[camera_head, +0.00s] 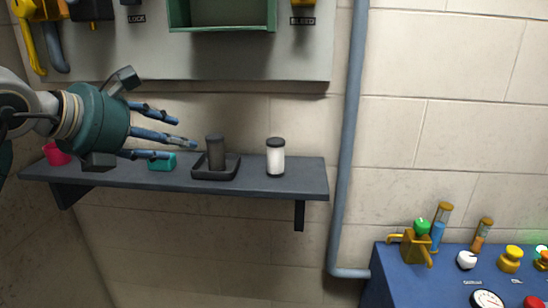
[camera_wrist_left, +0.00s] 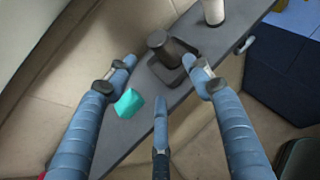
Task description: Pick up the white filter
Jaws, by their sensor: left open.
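The white filter (camera_head: 276,157) is a white cylinder with dark end caps. It stands upright on the right part of the dark wall shelf (camera_head: 300,180). It also shows at the top of the left wrist view (camera_wrist_left: 213,10), partly cut off by the frame edge. My left gripper (camera_head: 182,134) comes in from the left above the shelf. Its blue fingers are spread open and empty, left of the dark cylinder and apart from the filter. In the left wrist view the fingers (camera_wrist_left: 165,85) point toward the shelf. My right gripper is in neither view.
A dark grey cylinder (camera_head: 215,151) stands in a black tray (camera_head: 228,171) between my left gripper and the filter. A teal block (camera_head: 162,162) and a pink item (camera_head: 56,154) are on the shelf. A vertical pipe (camera_head: 349,130) runs right of the shelf.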

